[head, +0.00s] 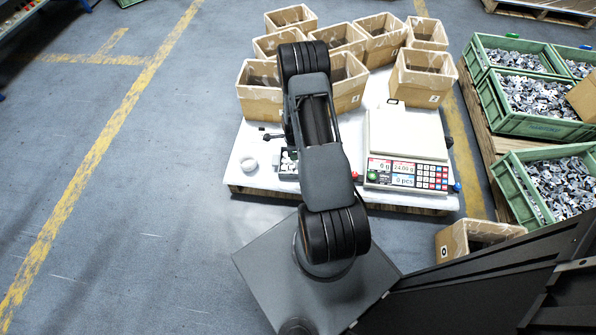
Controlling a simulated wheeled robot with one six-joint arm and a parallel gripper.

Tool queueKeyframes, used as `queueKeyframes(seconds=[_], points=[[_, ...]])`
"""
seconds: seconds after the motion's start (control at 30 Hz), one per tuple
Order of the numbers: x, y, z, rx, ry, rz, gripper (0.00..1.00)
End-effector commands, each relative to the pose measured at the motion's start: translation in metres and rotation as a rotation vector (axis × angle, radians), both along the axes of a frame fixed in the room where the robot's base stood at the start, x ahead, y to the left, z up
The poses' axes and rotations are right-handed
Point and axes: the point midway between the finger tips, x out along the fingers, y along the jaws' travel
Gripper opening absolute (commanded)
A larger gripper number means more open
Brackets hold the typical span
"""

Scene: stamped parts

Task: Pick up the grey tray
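A small dark grey tray (288,177) sits on the white-topped table, just left of my arm. It holds several small white pieces. My arm covers its right side, so its full extent is hidden. My arm reaches out over the table and blocks the view beneath it. A small dark part (272,137) shows left of the arm, above the tray in the picture; it may be part of my gripper, but I cannot tell. The gripper's fingers and anything between them cannot be made out.
A counting scale (407,135) stands right of my arm. A small white round dish (249,164) lies left of the tray. Several open cardboard boxes (421,78) stand at the back. Green crates (531,125) of metal parts are at the right. The left floor is clear.

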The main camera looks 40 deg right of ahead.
Motion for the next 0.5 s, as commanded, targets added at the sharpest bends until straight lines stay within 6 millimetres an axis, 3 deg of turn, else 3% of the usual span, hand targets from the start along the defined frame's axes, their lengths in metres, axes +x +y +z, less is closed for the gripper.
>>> queueKeyframes(seconds=[0.03,0.1,0.5], points=[[-0.005,-0.002,-0.024,0.005,0.009,-0.042,0.35],[-0.009,-0.004,-0.04,0.007,0.012,-0.087,0.35],[-0.015,-0.006,-0.115,0.01,0.02,-0.141,0.35]])
